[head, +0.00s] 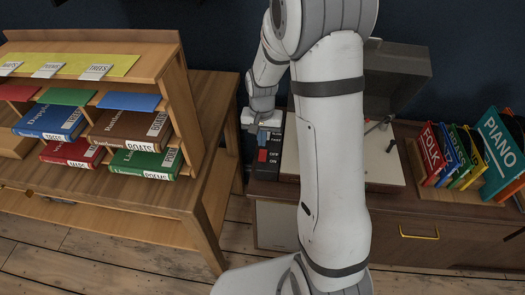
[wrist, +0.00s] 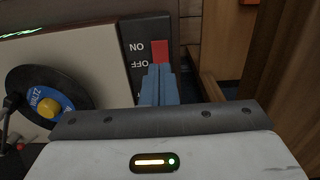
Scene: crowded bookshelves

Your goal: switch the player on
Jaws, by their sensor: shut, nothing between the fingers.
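The player (head: 290,160) stands on the cabinet with its grey lid raised; my arm hides its middle. A dark switch panel (head: 275,165) with OFF and ON labels is at its left side. It also shows in the wrist view (wrist: 135,30), with the words upside down. A red switch piece (wrist: 160,50) shows beside the word ON, just past my fingertips. My gripper (wrist: 158,72) is shut and empty, its blue fingers over the panel near OFF. I cannot tell whether they touch the red piece. In the head view my gripper (head: 264,130) is above the panel's far part.
A black WALTZ record (wrist: 40,95) lies on the player. A wooden book rack (head: 150,75) with labelled books stands on the table at left. A wooden holder (head: 460,203) with coloured sleeves, FOLK and PIANO among them, is at right. A gap separates table and cabinet.

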